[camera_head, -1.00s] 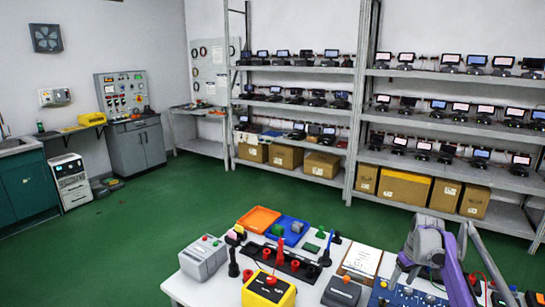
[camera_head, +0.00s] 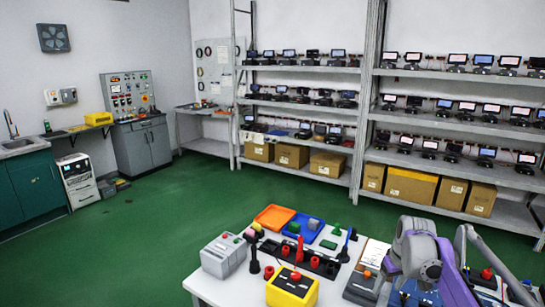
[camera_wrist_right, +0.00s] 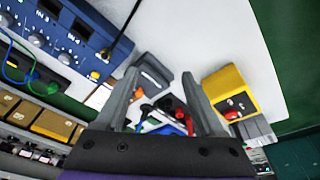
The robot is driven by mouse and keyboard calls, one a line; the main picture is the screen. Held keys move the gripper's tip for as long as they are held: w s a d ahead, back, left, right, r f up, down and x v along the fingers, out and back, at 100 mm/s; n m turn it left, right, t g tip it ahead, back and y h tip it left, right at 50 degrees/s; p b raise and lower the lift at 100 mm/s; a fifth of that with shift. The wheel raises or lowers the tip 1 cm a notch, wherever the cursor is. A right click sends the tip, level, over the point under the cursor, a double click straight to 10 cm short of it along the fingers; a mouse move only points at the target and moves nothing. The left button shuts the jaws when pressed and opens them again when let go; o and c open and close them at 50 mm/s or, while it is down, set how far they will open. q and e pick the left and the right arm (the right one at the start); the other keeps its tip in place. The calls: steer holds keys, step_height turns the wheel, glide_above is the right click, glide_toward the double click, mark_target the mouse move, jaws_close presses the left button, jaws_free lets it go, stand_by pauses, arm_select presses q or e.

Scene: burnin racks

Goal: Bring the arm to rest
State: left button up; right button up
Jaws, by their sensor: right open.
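My right arm (camera_head: 415,245), grey and purple, comes in at the lower right of the head view, over the right part of the white table (camera_head: 213,288). In the right wrist view my right gripper (camera_wrist_right: 162,78) has its two grey fingers spread apart, with nothing held between them. Past the fingers lie the tabletop and several bench items. The fingertips are hard to make out in the head view. My left gripper is not in view.
The table holds a yellow box (camera_head: 292,287), a grey box (camera_head: 223,256), an orange tray (camera_head: 274,216) and a blue tray (camera_head: 292,232). A blue instrument panel (camera_wrist_right: 75,40) shows near the gripper in the wrist view. Shelves stand behind; green floor (camera_head: 150,240) is open at left.

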steer(key=s+a+m+t, duration=0.1)
steer(key=s+a, duration=0.4)
steer(key=s, duration=0.3)
steer(key=s+a+t, duration=0.1)
steer(key=s+a, duration=0.4)
steer(key=s, duration=0.3)
steer(key=s+a+f, duration=0.2)
steer(key=s+f, duration=0.2)
steer(key=s, duration=0.3)
steer(key=s+a+f+m+t, duration=0.1)
steer(key=s+f, duration=0.3)
steer(key=s, duration=0.4)
steer(key=shift+a+f, duration=0.15)
steer(key=shift+a, duration=0.65)
